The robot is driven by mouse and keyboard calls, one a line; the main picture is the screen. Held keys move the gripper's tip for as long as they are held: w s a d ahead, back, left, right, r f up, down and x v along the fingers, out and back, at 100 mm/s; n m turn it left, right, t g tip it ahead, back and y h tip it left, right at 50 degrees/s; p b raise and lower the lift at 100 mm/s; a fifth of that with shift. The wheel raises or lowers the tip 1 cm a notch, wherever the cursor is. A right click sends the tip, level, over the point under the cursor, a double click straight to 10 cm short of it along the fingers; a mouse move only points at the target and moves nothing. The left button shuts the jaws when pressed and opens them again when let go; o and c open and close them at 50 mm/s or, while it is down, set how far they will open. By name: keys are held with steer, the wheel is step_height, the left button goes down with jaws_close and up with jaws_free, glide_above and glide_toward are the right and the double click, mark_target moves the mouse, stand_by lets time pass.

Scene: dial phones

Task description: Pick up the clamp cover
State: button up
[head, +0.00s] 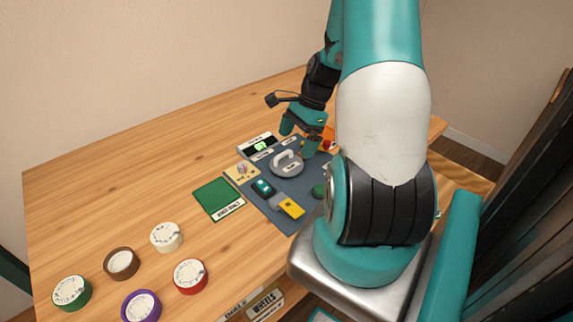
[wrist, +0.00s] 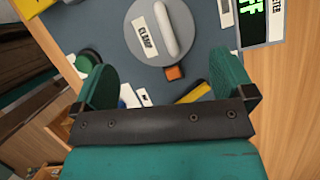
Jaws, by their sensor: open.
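The clamp cover (head: 286,165) is a grey round disc with a raised light-grey bar handle. It lies on the dark blue-grey mat (head: 281,219). My gripper (head: 299,137) is above the back part of the mat, close behind the cover. In the wrist view my gripper (wrist: 158,72) is open, its two green fingers wide apart with nothing held between them. The cover lies ahead of the fingertips, apart from them.
A meter with a green display (head: 257,145) stands behind the mat. A green pad (head: 217,198), a dark green device (head: 263,188) and a yellow device (head: 291,208) lie around the cover. Several round dials, including a red one (head: 190,276), lie front left. The back-left table is clear.

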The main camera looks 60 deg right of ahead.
mark_target(285, 164)
steer(key=x, duration=0.6)
steer(key=shift+w+a, duration=0.1)
steer(key=shift+a, duration=0.3)
steer(key=shift+c, duration=0.5)
steer(key=c, duration=0.5)
